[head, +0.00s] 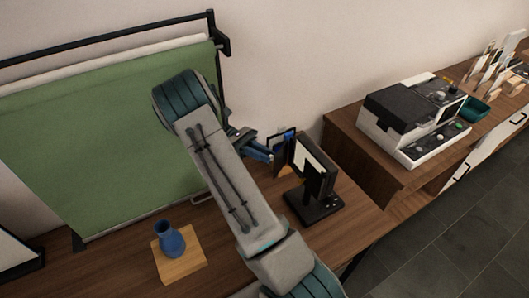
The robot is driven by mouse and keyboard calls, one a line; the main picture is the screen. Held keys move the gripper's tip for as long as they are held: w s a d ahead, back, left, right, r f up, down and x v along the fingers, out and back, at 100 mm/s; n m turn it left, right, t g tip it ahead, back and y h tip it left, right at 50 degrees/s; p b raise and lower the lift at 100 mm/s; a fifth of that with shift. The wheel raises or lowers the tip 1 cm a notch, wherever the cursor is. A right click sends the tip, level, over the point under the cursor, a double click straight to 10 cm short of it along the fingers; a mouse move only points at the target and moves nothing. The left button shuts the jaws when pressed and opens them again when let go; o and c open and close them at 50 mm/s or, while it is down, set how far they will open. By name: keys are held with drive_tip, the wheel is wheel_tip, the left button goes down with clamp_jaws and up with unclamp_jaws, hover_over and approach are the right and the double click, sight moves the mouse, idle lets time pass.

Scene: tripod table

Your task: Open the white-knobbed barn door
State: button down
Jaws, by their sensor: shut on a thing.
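A small black studio lamp (319,172) stands on a dark base on the wooden table, right of my arm. Its white front panel (305,160) is partly covered by dark parts. A dark barn door flap (283,146) with a blue patch stands out at the lamp's left side, apparently swung away from the white face. My gripper (270,155) reaches in from the left, its blue fingers shut at this flap's edge. The fingertips are small, and the exact hold is hard to make out. No white knob can be told apart; it may be hidden by the fingers.
A green backdrop (90,130) on a black frame stands behind my arm. A blue vase (170,238) sits on a wooden board (190,265) at the front. A white and black machine (415,120) stands on the cabinet at right. The table right of the lamp is clear.

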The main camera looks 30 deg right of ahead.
drive_tip(key=c, duration=1.4)
unclamp_jaws()
drive_tip(key=shift+r+p, duration=0.5)
drive_tip(key=shift+r, duration=0.05)
drive_tip(key=s+d+r+p, duration=0.7)
drive_tip(key=s+r+p, duration=0.2)
drive_tip(key=r+p, duration=0.1)
drive_tip(key=shift+d, duration=0.35)
drive_tip(key=shift+w, duration=0.1)
